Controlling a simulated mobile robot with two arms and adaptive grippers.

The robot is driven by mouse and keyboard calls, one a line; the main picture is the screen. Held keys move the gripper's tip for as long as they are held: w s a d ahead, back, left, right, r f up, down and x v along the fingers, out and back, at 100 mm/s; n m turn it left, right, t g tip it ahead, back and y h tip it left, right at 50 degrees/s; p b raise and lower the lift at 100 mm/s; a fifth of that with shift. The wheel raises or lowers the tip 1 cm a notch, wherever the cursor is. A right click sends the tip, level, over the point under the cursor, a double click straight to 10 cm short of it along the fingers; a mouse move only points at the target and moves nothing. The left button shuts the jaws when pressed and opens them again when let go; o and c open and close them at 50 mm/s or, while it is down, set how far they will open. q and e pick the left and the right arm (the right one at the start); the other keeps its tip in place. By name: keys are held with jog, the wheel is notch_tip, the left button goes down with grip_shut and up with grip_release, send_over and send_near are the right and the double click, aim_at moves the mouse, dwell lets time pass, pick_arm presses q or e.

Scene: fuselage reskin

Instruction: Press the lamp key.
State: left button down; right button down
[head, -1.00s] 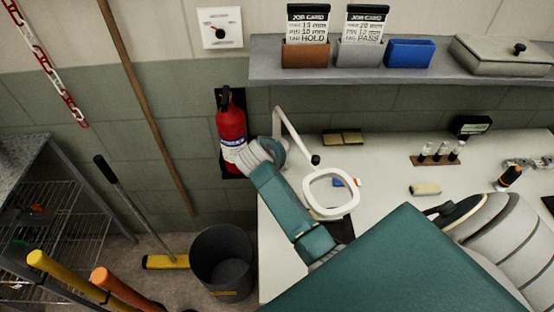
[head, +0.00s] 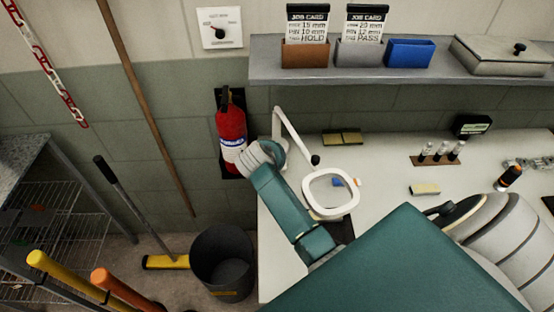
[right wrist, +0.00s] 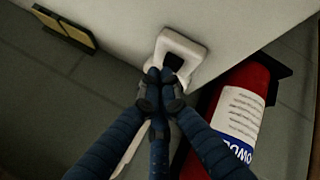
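The white magnifier lamp (head: 331,211) stands at the left of the bench, its square ring head over the bench top and its thin arm folded up behind. In the right wrist view, its white base (right wrist: 184,44) carries a dark key (right wrist: 173,61). My right gripper (right wrist: 160,74) is shut and empty, its fingertips together at the near edge of the key. I cannot tell whether they touch it. In the head view my right forearm and wrist hide the gripper and the lamp base. My left gripper is not in view.
A red fire extinguisher (head: 231,128) hangs on the wall close beside my right wrist. Yellow pads (head: 342,137) lie at the back of the bench (head: 385,160). A shelf (head: 262,68) with card holders runs above. A grey bin (head: 222,262) stands on the floor.

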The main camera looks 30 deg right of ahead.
jog(key=shift+f, duration=0.3)
dwell(0.5)
jog(key=shift+r+p, duration=0.7)
jog(key=shift+p, duration=0.15)
notch_tip(320, 180, up, 6)
jog(key=p, duration=0.6)
jog(key=shift+p, duration=0.35)
